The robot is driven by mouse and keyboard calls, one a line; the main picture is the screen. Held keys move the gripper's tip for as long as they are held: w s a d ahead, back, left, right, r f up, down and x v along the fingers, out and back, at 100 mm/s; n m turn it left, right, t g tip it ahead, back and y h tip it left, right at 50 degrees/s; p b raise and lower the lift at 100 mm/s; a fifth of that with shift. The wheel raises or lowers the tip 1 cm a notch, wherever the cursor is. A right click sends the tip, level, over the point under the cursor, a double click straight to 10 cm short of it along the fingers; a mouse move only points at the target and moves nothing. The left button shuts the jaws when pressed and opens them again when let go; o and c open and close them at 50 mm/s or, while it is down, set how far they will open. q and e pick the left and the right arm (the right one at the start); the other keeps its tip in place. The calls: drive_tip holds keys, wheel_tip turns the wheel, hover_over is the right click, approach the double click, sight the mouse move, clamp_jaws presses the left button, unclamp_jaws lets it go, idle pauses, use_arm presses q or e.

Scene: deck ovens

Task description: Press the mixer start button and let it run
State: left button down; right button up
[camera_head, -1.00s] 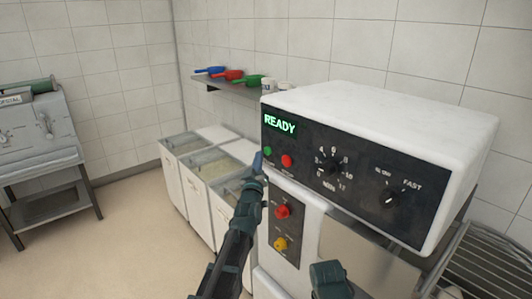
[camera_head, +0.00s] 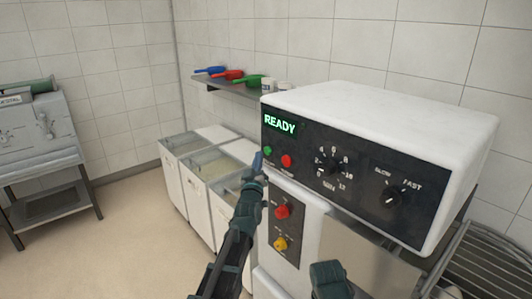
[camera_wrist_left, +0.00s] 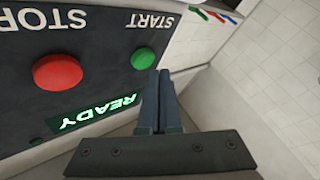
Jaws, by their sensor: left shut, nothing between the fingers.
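The mixer (camera_head: 390,130) is a white box with a dark control panel, and its green display (camera_head: 280,124) reads READY. The green start button (camera_head: 267,150) sits under the display, left of the red stop button (camera_head: 287,161). In the left wrist view the start button (camera_wrist_left: 143,58) shows under the word START, with the stop button (camera_wrist_left: 57,72) beside it. My left gripper (camera_head: 257,162) is shut and empty, just below and in front of the start button; its fingertips (camera_wrist_left: 160,76) look close to it, but I cannot tell whether they touch.
A timer dial (camera_head: 332,167) and a speed dial (camera_head: 391,197) are farther right on the panel. A lower plate has a red knob (camera_head: 282,211) and a yellow knob (camera_head: 280,243). White bins (camera_head: 199,200) stand behind, below a shelf with coloured scoops (camera_head: 247,81).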

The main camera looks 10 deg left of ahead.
use_arm(q)
drive_tip(key=shift+w+d, duration=0.1)
idle(0.7)
drive_tip(key=shift+w+d, duration=0.2)
drive_tip(key=shift+w, duration=0.05)
drive_tip(key=shift+w+d, duration=0.25)
drive_tip(key=shift+w, duration=0.1)
idle(0.9)
drive_tip(key=shift+s+a, duration=0.5)
drive_tip(key=shift+s, duration=0.2)
drive_tip(key=shift+s+a, duration=0.8)
drive_tip(key=shift+s, duration=0.2)
drive_tip(key=shift+s+a, duration=0.75)
drive_tip(key=shift+s, duration=0.25)
